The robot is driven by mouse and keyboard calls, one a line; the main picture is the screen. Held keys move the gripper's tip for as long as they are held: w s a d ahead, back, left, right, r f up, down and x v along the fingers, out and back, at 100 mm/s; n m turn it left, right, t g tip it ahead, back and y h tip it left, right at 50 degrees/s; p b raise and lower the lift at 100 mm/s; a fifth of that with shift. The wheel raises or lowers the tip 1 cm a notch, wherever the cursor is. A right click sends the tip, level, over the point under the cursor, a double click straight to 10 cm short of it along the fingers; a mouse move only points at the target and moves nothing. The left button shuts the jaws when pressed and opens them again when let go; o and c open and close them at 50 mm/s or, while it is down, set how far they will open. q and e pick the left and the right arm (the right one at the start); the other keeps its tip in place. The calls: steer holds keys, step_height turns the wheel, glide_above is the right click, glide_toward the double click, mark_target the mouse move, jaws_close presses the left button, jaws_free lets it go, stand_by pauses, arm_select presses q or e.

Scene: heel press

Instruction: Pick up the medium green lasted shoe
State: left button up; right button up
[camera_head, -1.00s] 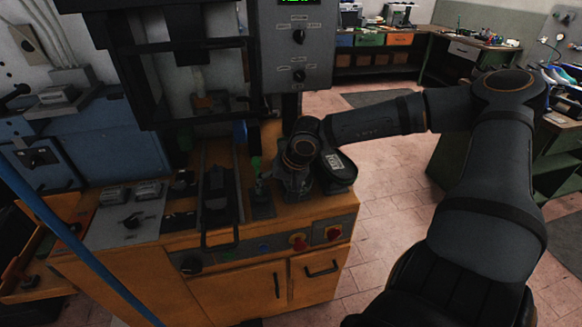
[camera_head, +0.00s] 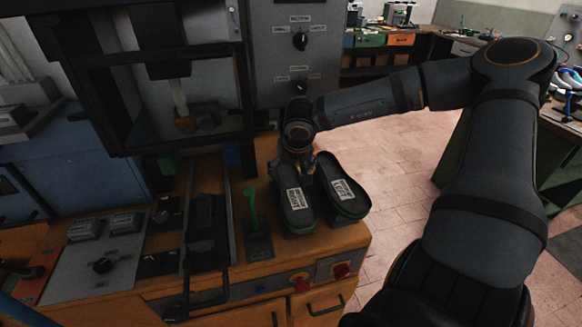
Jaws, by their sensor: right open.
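Two dark, sole-shaped pieces with white labels lie side by side on the right end of the wooden machine bench. The left one (camera_head: 296,208) and the right one (camera_head: 343,192) both show dark greenish edges. They look like lasted shoes lying sole up. The label text is too small to read, so I cannot tell which is the medium green one. My right gripper (camera_head: 304,168) is open at their far ends, close above them. Whether it touches either one is unclear. My left gripper is out of view.
A green upright lever (camera_head: 252,208) stands left of the shoes. A black slide with a handle (camera_head: 206,230) lies further left. The press frame and control box (camera_head: 291,50) rise behind. Floor to the right is clear.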

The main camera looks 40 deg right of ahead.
mark_target(289, 181)
steer(key=b+x, duration=0.1)
steer(key=b, duration=0.1)
steer(key=b+x, duration=0.1)
steer(key=x, duration=0.1)
steer(key=shift+s+a+f+b, duration=0.1)
steer(key=shift+s+a+b, duration=0.1)
steer(key=shift+b, duration=0.2)
steer(key=f+b, duration=0.1)
steer(key=w+f+b, duration=0.1)
steer(key=shift+w+d+b, duration=0.1)
steer(key=shift+d+b, duration=0.25)
steer(key=shift+d, duration=0.05)
steer(key=shift+r, duration=0.15)
steer(key=shift+a+r, duration=0.1)
steer(key=shift+f, duration=0.35)
steer(key=x, duration=0.4)
steer(key=shift+f, duration=0.3)
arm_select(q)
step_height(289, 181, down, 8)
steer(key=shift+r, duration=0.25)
